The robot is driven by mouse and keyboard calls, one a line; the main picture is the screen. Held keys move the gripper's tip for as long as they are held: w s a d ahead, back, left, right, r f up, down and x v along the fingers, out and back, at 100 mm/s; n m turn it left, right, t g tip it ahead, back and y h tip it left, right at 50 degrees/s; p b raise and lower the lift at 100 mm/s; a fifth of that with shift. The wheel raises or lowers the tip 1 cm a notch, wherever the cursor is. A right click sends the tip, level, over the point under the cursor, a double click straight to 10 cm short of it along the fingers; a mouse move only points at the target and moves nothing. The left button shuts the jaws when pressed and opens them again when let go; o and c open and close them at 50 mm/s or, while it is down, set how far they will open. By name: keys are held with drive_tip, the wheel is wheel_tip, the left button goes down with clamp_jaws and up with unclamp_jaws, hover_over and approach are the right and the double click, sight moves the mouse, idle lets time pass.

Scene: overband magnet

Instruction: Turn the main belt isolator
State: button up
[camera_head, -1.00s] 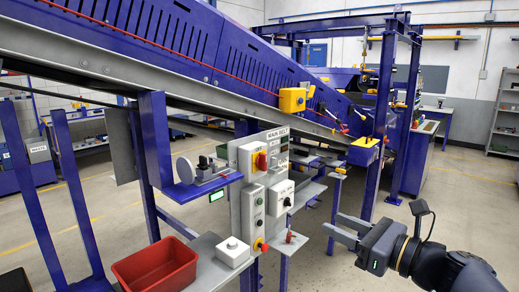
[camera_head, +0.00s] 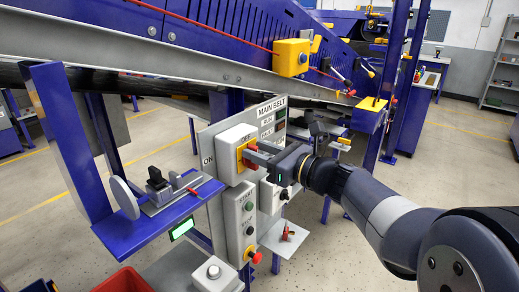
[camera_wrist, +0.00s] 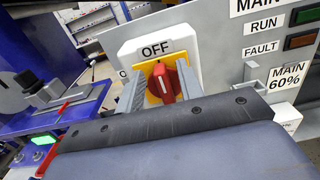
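The main belt isolator is a white box (camera_head: 232,160) with a yellow plate and a red knob (camera_head: 250,163), on the grey panel under the MAIN BELT label. In the wrist view the red knob (camera_wrist: 166,84) stands roughly upright, its white mark toward the OFF label (camera_wrist: 156,49) above it. An ON label (camera_head: 208,161) is at the box's left; in the wrist view it is mostly hidden by a finger. My gripper (camera_wrist: 160,76) is open, with one finger on each side of the knob. A gap shows on the left; I cannot tell whether the right finger touches.
Below the isolator is a push-button station (camera_head: 243,222) with a red button on yellow. A blue shelf (camera_head: 150,226) with a small fixture juts out at the left. A yellow box (camera_head: 291,58) hangs on the conveyor above. A red bin (camera_head: 124,281) sits at the bottom. Open floor lies right.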

drive_tip(key=shift+w+a, duration=0.15)
clamp_jaws()
idle(0.4)
